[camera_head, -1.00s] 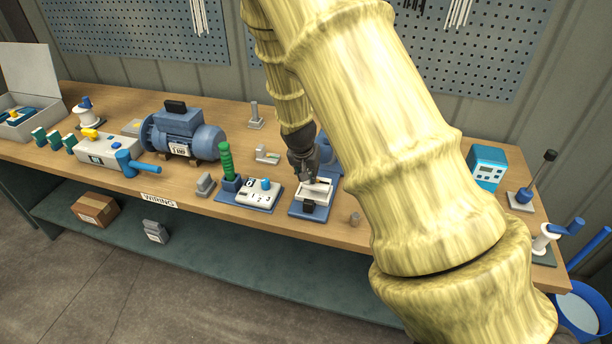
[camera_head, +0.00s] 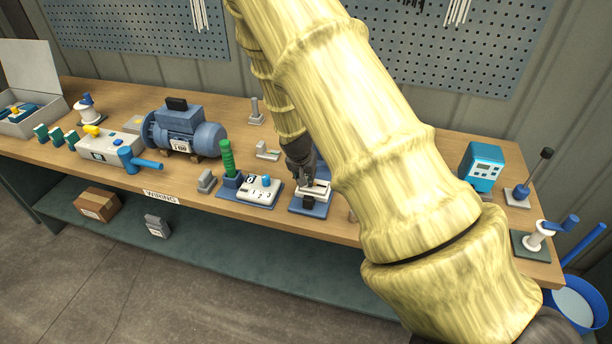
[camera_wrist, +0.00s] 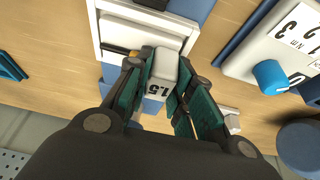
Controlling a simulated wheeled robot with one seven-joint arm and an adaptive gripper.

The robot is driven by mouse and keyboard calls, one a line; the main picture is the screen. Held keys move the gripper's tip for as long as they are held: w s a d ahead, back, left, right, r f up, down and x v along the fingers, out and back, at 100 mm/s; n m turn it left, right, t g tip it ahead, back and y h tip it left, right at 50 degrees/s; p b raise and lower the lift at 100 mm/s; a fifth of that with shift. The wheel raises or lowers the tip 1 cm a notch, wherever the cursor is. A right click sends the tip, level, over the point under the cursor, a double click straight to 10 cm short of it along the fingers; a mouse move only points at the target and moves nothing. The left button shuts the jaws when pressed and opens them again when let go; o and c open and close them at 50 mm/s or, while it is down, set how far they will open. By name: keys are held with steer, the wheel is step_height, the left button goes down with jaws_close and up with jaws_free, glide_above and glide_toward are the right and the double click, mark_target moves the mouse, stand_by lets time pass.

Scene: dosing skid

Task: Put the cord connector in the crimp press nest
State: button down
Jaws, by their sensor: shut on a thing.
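The crimp press (camera_head: 308,207) is a small white and dark unit on a blue base near the bench's front edge. In the wrist view its white frame (camera_wrist: 106,30) lies at the top, around a recess. My gripper (camera_head: 307,182) points down over the press. In the wrist view my gripper (camera_wrist: 158,66) is shut on a pale grey block marked 1.5, which I take as the cord connector (camera_wrist: 163,66). The block's far end overlaps the white frame's near edge. I cannot tell whether it touches the nest. Fingers and arm hide most of the connector in the head view.
A numbered white unit with a blue knob (camera_head: 261,191) and a green-handled tool (camera_head: 227,165) stand close left of the press. A blue motor (camera_head: 183,131) is farther left. A teal meter (camera_head: 481,165) stands right. My arm covers the bench right of the press.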

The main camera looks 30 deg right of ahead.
steer(key=c, duration=1.3)
jaws_free()
steer(key=shift+o, duration=0.2)
steer(key=b+v, duration=0.3)
steer(key=v, duration=0.9)
